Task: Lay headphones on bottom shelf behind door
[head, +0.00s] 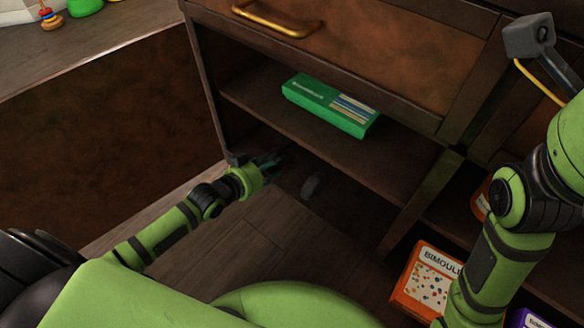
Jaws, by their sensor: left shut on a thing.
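My left gripper (274,160) reaches into the lower left of the dark wooden cabinet, below its middle shelf (250,100). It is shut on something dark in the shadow. A small rounded grey piece (311,186) shows just right of the fingers, low in the compartment. It looks like part of the headphones, but their full shape is hidden in the dark. I cannot tell whether it touches the bottom shelf (365,215). The bottom compartment is open at the front. My right arm comes in at the right; its gripper fingers do not show.
A green box (330,104) lies on the middle shelf above my left gripper. A drawer with a brass handle (277,20) is above it. An orange box (427,281) and a purple box (528,319) are at the lower right. A brown panel (100,140) stands at the left.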

